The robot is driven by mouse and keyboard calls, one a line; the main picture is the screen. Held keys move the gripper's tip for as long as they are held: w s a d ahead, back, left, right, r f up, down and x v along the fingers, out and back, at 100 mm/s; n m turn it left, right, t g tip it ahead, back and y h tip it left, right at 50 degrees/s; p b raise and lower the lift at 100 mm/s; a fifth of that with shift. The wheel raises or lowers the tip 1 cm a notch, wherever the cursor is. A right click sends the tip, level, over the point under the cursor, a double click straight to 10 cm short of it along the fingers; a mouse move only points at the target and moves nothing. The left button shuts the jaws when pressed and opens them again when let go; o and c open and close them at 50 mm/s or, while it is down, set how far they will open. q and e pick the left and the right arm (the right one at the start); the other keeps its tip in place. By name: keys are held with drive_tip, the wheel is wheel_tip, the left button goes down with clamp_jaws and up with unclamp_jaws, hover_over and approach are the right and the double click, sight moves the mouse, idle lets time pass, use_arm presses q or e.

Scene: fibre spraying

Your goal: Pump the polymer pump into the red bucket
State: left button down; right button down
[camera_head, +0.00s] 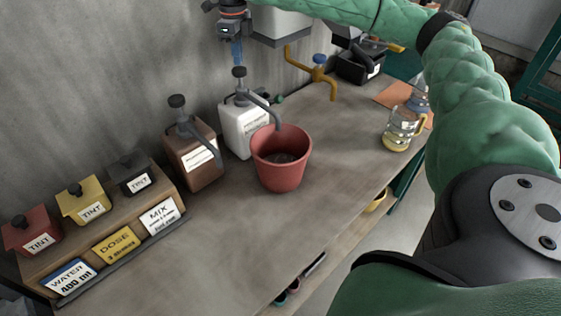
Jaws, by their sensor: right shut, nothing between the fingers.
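The red bucket (280,168) stands upright on the workbench, with a little dark content at its bottom. A white pump bottle (239,137) stands just behind and left of it; its grey spout reaches over the bucket's rim. A brown pump bottle (193,160) stands further left with its spout hanging down its front. Their labels are too small to read, so I cannot tell which is the polymer pump. My right gripper (237,62) is shut and empty, pointing down just above the white bottle's dark pump head (240,72); contact is unclear. My left gripper is out of view.
Red, yellow and black tint containers (84,203) sit on a wooden stand at the left. A yellow tap (320,75) and a glass jug (402,128) are at the back right. The bench (215,245) is clear in front of the bucket.

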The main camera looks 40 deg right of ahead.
drive_tip(key=shift+f, duration=0.15)
idle(0.5)
drive_tip(key=shift+f+b, duration=0.4)
